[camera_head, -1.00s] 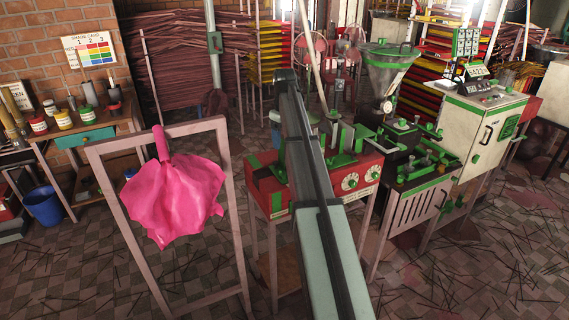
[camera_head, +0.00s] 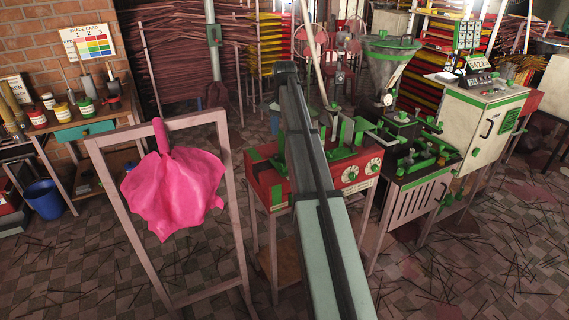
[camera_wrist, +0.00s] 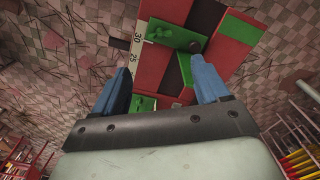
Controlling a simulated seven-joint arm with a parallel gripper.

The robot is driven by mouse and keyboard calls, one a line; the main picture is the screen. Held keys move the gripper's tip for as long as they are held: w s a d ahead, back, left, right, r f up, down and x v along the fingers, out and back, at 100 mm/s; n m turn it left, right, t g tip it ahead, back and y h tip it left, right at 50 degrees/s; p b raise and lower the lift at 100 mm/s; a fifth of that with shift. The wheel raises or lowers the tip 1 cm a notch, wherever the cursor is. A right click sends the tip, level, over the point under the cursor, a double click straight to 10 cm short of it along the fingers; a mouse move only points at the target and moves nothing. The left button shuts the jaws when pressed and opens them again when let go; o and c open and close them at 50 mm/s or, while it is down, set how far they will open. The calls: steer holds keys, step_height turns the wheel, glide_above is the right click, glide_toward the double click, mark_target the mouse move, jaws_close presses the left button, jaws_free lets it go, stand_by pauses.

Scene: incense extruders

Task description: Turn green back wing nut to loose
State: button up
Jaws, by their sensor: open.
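The red machine (camera_head: 350,176) with green fittings stands mid-picture in the head view, partly behind my arm. In the wrist view its red top (camera_wrist: 164,68) lies below my gripper (camera_wrist: 160,65). The blue fingers are open, apart and empty. A green plate (camera_wrist: 177,39) with a green wing nut (camera_wrist: 157,31) lies beyond the fingertips, beside a scale marked 30 and 25. A second green fitting (camera_wrist: 141,104) shows between the fingers, nearer the left one, partly hidden by the gripper body. I cannot tell which is the back wing nut. The head view hides my fingertips.
A pink cloth (camera_head: 174,190) hangs on a metal frame (camera_head: 235,205) left of the machine. A bench with green clamps (camera_head: 425,160) and a white control cabinet (camera_head: 485,125) stand to the right. The stick-strewn floor (camera_head: 470,270) is open in front.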

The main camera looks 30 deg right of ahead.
mark_target(284, 167)
step_height(284, 167, down, 14)
steer(key=shift+r, duration=0.2)
stand_by(0.4)
steer(key=shift+c, duration=0.4)
steer(key=c, duration=1)
steer(key=shift+n, duration=0.8)
steer(key=o, duration=1.1)
